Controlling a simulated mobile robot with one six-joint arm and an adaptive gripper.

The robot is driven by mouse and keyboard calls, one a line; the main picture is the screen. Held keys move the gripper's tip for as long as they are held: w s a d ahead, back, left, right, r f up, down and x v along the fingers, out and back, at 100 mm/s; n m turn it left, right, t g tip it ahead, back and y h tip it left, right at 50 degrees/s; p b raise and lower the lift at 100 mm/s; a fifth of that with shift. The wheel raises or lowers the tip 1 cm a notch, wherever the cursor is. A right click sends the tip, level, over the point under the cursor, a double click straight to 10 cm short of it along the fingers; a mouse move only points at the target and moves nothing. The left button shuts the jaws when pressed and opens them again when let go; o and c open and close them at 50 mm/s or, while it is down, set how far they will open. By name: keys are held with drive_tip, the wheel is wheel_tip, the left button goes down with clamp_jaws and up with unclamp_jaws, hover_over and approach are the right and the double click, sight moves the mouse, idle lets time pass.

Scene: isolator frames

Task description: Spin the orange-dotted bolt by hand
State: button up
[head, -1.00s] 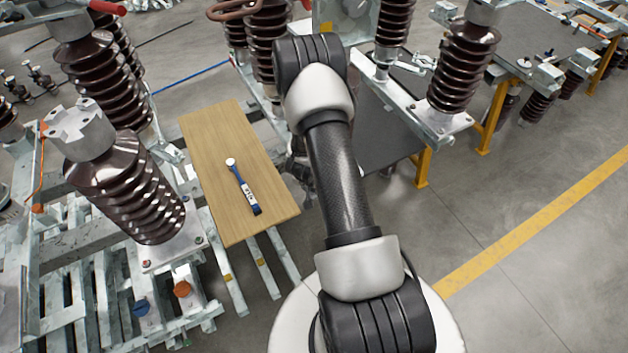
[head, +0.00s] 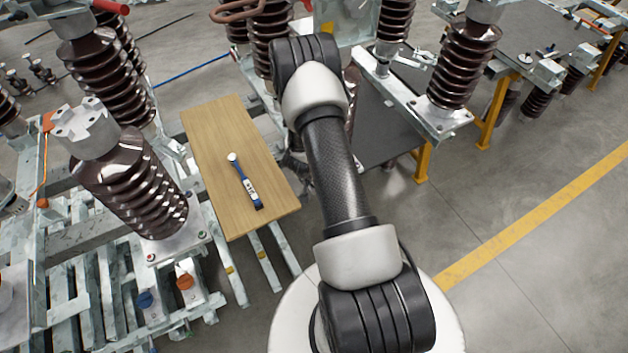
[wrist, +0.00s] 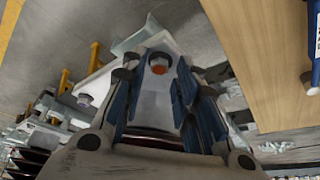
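The orange-dotted bolt (wrist: 158,64) shows in the wrist view, a grey head with an orange mark, on a pale metal plate. My gripper (wrist: 153,78) is open, its blue-padded fingers apart to the left and right of the bolt. The bolt appears between the fingertips or just beyond them; I cannot tell the depth, and no contact is clear.
A wooden board (head: 225,140) carries a blue-and-white tool (head: 245,182); the board is also at the right of the wrist view (wrist: 265,50). Brown ribbed insulators (head: 135,185) on metal frames stand close around. Another bolt (wrist: 85,100) sits left. Open floor (head: 530,270) lies right.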

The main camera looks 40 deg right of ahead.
drive_tip(key=shift+o, duration=0.8)
drive_tip(key=shift+s, duration=0.1)
drive_tip(key=shift+a, duration=0.1)
drive_tip(key=v, duration=1.2)
